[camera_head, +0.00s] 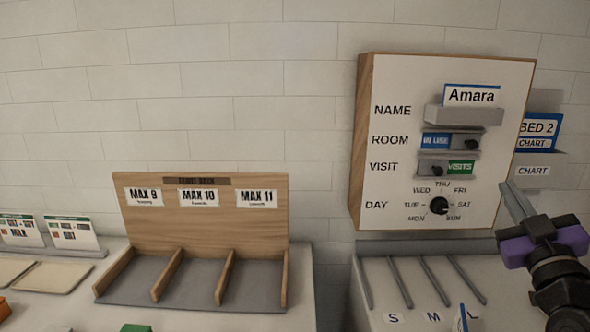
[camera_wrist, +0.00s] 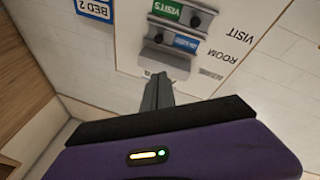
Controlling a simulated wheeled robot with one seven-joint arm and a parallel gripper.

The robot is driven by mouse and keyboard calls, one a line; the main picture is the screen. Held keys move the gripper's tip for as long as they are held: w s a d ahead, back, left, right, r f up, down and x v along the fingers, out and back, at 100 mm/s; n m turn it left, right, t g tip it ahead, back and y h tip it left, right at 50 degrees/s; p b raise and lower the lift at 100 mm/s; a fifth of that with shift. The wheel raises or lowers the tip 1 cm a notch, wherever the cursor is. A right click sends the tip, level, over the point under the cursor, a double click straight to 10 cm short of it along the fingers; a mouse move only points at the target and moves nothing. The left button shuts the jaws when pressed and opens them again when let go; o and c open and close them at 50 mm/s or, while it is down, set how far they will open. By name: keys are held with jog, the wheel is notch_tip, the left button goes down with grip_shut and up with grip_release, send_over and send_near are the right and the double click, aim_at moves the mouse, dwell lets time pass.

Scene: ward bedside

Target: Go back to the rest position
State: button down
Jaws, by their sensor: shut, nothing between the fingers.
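My gripper (camera_head: 518,200) is at the right of the head view, in front of the lower right part of a white wooden-sided board (camera_head: 400,90). Its fingers are together with nothing between them. In the wrist view the shut fingers (camera_wrist: 157,92) point toward the board, which appears upside down there. The board holds an "Amara" name card (camera_head: 471,95), a room slider showing "IN USE" (camera_head: 436,141), a visit slider showing "VISITS" (camera_head: 460,168) and a black day dial (camera_head: 439,206).
A wooden rack (camera_head: 205,220) with three bays stands at centre left. A divided S, M, L shelf (camera_head: 385,285) sits below the board. A blue "BED 2" chart holder (camera_head: 540,128) is on the wall behind my gripper.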

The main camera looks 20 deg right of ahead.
jog(key=s+a+f+m+y, duration=0.1)
jog(key=s+a+f+m, duration=0.1)
jog(key=s+a+f, duration=0.55)
jog(key=s+a+f+m+y, duration=0.15)
jog(key=s+a+f, duration=0.35)
jog(key=a+f, duration=0.55)
jog(key=s+a+f+n+g+y, duration=0.1)
jog(key=s+a+f+y, duration=0.1)
jog(key=s+a+f, duration=0.2)
jog(key=s+a+f+n+g+y, duration=0.1)
jog(key=s+a+f, duration=0.3)
jog(key=s, duration=0.6)
jog(key=s+a+f+n+g+y, duration=0.1)
jog(key=s+a+f+g+y, duration=0.2)
jog(key=s, duration=0.4)
jog(key=shift+s+a+f, duration=0.15)
jog(key=shift+a+f, duration=0.4)
jog(key=shift+a, duration=0.1)
jog(key=shift+r+y, duration=0.1)
jog(key=shift+y, duration=0.15)
